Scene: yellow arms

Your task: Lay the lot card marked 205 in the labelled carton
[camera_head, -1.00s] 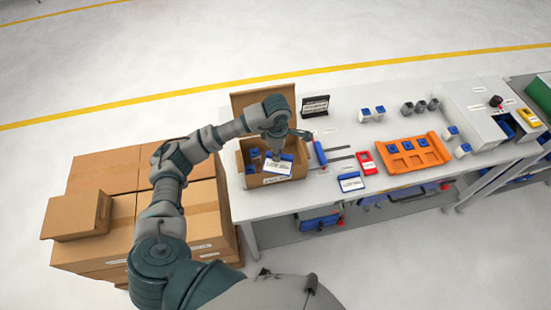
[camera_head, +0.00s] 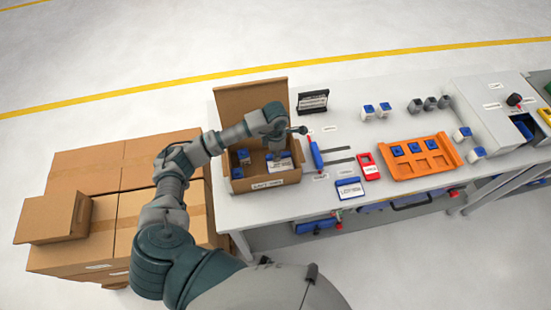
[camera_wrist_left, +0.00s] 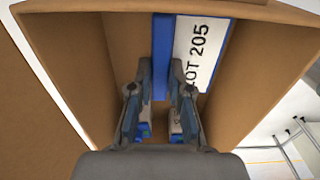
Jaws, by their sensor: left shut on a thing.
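The open cardboard carton (camera_head: 237,186) stands at the left end of the table, its back flap up and a label (camera_head: 267,184) on its front. My left gripper (camera_head: 279,155) is inside the carton, shut on a white card with a blue edge (camera_head: 280,164). In the left wrist view the card (camera_wrist_left: 203,55) reads LOT 205, and its blue edge runs down to between the fingers (camera_wrist_left: 160,105). Whether the card touches the carton floor is hidden. Another blue-edged card (camera_head: 350,188) lies on the table; its print is too small to read. My right gripper is not in view.
Small blue-and-white pieces (camera_head: 242,157) sit in the carton's left part. To its right are a blue-handled tool (camera_head: 315,152), a red frame (camera_head: 368,166) and an orange tray (camera_head: 418,157). A black sign (camera_head: 312,102) stands behind. Stacked boxes (camera_head: 90,170) are left of the table.

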